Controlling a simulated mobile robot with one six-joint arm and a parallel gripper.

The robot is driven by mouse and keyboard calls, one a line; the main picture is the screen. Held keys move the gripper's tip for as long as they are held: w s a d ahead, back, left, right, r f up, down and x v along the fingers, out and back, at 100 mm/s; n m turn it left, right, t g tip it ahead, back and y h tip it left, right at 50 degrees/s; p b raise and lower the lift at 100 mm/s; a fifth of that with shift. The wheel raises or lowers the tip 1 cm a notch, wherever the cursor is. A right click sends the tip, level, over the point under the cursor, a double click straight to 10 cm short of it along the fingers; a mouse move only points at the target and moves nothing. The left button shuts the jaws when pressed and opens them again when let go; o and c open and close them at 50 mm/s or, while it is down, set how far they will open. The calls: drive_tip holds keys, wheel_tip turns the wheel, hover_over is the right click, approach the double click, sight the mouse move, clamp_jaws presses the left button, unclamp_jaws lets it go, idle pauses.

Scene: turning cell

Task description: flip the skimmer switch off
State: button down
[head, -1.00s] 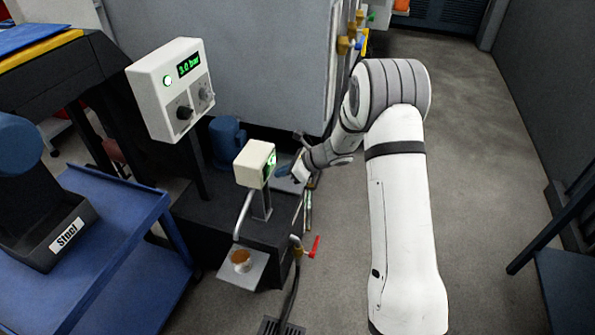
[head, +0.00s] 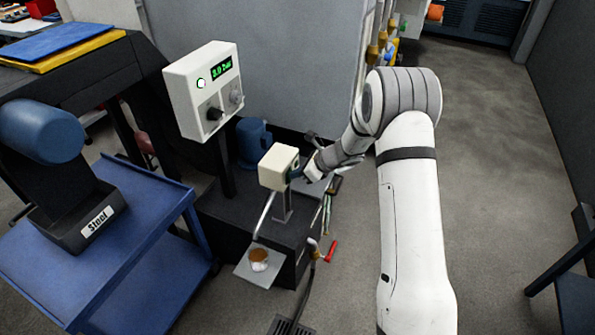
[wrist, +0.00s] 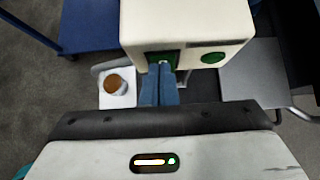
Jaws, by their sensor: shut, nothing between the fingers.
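The skimmer's small cream box (head: 279,168) stands on a post on the dark tank in the head view. In the wrist view the box (wrist: 187,22) fills the top, with a dark switch recess (wrist: 163,56) and a round dark green lamp (wrist: 213,58) on the side facing me. My gripper (wrist: 160,68) is shut and empty, its blue fingertips right at the recess. They cover most of the switch, so I cannot tell its position or whether they touch it. In the head view my gripper (head: 296,173) is beside the box's right side.
A larger control box (head: 205,90) with a green display and knobs stands behind on the left. A small plate with a brown-filled cup (head: 259,260) is below the skimmer. A red-handled valve (head: 330,250) is at the tank's front. A blue cart (head: 140,250) stands left; floor is open right.

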drive_tip(key=shift+a+r, duration=0.15)
drive_tip(key=shift+a, duration=0.05)
drive_tip(key=shift+r+p, duration=0.5)
drive_tip(key=shift+r, duration=0.2)
drive_tip(key=shift+d+f, duration=0.1)
drive_tip(key=shift+d, duration=0.1)
drive_tip(key=v, duration=1.3)
drive_tip(key=shift+d+f, duration=0.15)
drive_tip(key=shift+f, duration=0.05)
